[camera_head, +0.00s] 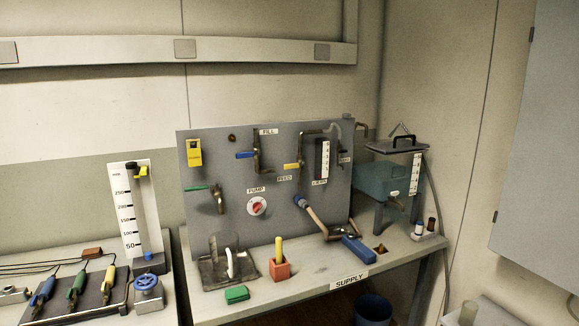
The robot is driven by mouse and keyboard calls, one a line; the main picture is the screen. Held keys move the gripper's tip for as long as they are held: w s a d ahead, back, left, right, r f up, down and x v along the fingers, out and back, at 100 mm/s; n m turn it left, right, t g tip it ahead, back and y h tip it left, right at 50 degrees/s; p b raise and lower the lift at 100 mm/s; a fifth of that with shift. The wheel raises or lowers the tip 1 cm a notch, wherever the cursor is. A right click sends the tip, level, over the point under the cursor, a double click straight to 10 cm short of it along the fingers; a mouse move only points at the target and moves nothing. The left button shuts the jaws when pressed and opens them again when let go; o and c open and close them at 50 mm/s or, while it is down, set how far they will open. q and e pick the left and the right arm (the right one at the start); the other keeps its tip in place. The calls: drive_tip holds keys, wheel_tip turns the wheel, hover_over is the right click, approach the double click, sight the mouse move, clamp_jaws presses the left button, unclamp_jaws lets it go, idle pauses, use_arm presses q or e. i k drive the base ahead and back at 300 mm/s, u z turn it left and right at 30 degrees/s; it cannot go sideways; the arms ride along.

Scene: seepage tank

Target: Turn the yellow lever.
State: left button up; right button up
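The yellow lever (292,166) is a short bar on the pipework of the upright grey panel (240,220). It lies about level, just above the FEED label (285,178). A blue lever (245,155) lies about level to its left, near the FILL label (269,131). A green lever (196,188) sits further left and lower on the panel. Neither of my grippers shows in the head view, and nothing touches the yellow lever.
A red-and-white PUMP knob (257,205) sits lower on the panel. A blue-ended hose (312,212), a red block (280,268) and a green block (237,294) are in front. A blue tank (388,181) stands right; a scaled column (134,215) stands left.

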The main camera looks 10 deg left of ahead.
sight(287, 166)
drive_tip(key=i, duration=0.9)
